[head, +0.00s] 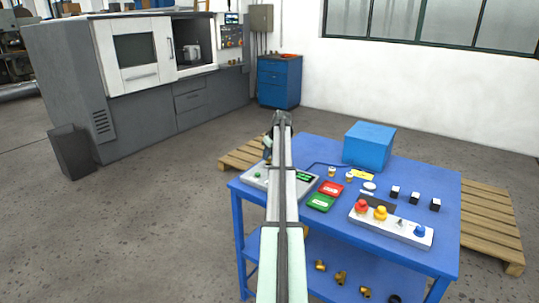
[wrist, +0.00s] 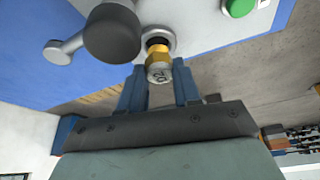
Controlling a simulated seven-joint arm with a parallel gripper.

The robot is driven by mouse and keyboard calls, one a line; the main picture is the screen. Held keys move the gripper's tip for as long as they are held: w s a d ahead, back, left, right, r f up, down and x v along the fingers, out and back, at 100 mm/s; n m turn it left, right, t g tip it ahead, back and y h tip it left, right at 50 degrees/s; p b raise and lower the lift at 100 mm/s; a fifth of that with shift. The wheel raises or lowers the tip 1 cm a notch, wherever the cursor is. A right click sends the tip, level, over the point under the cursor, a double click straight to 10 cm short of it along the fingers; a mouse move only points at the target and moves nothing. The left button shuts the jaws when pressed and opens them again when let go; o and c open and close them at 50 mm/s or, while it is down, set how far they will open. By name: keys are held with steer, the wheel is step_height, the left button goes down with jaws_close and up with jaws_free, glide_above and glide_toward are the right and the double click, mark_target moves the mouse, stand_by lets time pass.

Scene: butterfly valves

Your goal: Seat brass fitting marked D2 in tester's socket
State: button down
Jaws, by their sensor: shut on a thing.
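A brass fitting (wrist: 158,62) with a pale end face is between my gripper's fingertips (wrist: 159,85) in the wrist view. Its mark appears upside down and looks like D2. My gripper is shut on it. The fitting's far end, with a dark band, is at the tester's round metal socket (wrist: 158,41). I cannot tell how deep it sits. The tester (head: 254,177) is a pale box at the table's left end in the head view, partly behind my arm. My gripper (head: 267,158) points down over it there; the fitting is too small to make out.
A lever with a dark round knob (wrist: 111,33) stands close beside the socket, and a green button (wrist: 240,7) is farther right. On the blue table (head: 300,222) are red (head: 331,187) and green (head: 321,202) trays, a blue box (head: 369,147) and a button panel (head: 392,225).

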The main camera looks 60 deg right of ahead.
steer(key=shift+f, duration=0.85)
stand_by(1.2)
steer(key=shift+c, duration=1.6)
jaws_free()
steer(key=shift+r, duration=0.1)
steer(key=shift+r, duration=3.7)
